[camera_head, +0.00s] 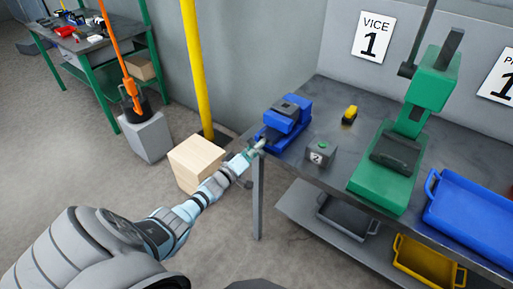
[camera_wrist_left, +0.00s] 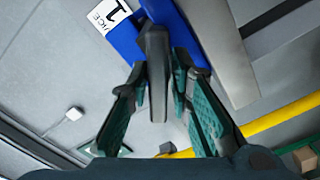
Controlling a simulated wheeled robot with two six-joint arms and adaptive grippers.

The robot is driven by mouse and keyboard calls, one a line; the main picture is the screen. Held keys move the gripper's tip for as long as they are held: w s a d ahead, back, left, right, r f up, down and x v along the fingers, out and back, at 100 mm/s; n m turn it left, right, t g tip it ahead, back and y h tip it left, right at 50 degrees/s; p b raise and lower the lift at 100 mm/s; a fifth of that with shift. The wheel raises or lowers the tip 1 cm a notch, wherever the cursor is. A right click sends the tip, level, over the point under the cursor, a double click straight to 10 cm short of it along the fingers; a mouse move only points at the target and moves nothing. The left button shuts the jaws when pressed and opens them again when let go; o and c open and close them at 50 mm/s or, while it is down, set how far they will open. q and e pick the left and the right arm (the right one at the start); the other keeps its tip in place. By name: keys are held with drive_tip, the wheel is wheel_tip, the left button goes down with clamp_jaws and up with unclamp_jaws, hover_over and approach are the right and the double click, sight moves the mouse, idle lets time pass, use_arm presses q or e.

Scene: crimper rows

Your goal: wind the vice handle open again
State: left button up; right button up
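The blue vice (camera_head: 285,120) stands at the left end of the grey workbench, under the "VICE 1" sign (camera_head: 374,37). My left gripper (camera_head: 259,147) is at the near side of the vice, at its handle by the bench corner. In the left wrist view the dark grey vice handle (camera_wrist_left: 157,75) stands between the two fingers of my left gripper (camera_wrist_left: 160,85). The blue vice body (camera_wrist_left: 125,42) is behind the handle. My right gripper is not in view.
A grey box with a green button, marked 2 (camera_head: 320,156), stands right of the vice. A yellow object (camera_head: 349,115) lies behind it. A green press (camera_head: 410,130) and blue tray (camera_head: 478,216) stand further right. A wooden crate (camera_head: 196,163) and yellow post (camera_head: 194,60) are on the left.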

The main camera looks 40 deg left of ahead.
use_arm(q)
drive_tip(key=shift+o, duration=0.8)
drive_tip(key=s, duration=1.2)
drive_tip(key=shift+d, duration=0.1)
